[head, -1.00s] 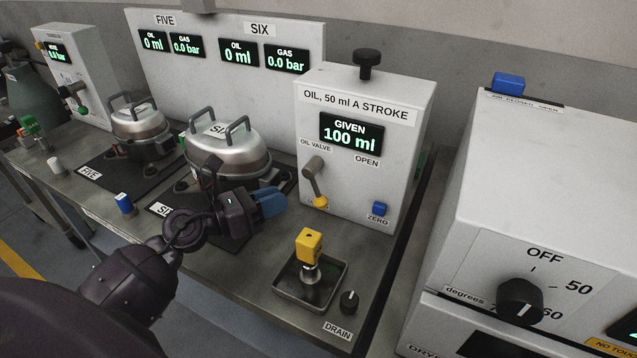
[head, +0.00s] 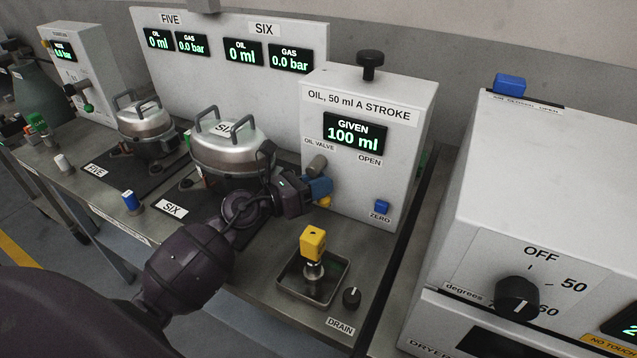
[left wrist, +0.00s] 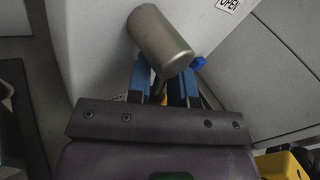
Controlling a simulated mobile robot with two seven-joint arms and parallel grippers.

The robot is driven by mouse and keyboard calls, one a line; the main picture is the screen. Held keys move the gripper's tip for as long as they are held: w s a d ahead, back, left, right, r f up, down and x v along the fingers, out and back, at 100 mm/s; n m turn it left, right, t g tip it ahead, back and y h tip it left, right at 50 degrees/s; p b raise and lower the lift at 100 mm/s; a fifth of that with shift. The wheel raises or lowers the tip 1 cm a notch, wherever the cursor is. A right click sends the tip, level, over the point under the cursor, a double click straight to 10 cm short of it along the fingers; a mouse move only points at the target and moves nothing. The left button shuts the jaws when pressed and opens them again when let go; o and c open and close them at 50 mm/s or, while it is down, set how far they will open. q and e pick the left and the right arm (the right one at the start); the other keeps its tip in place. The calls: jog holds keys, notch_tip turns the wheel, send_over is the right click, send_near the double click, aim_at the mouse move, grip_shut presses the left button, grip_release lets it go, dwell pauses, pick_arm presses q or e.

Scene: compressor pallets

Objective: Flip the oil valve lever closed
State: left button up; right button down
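The oil valve is on the front of the white oil box (head: 400,150). Its grey round hub (head: 317,165) shows under the label OIL VALVE. The lever hangs down from it, and its yellow tip (head: 325,201) shows just below my fingers. My left gripper (head: 319,187) has its blue fingertips at the lever and hides most of it. In the left wrist view the hub (left wrist: 160,42) is just beyond the fingers (left wrist: 160,85). The fingers stand apart with part of the lever between them; whether they touch it is unclear. My right gripper is not in view.
The box display (head: 353,136) reads GIVEN 100 ml. A blue ZERO button (head: 382,207) is right of the lever. A yellow-topped fitting (head: 313,243) stands in a drain tray below. A silver pot (head: 228,150) stands left of my gripper. A dryer (head: 560,190) is at right.

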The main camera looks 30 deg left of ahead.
pick_arm(q)
grip_shut()
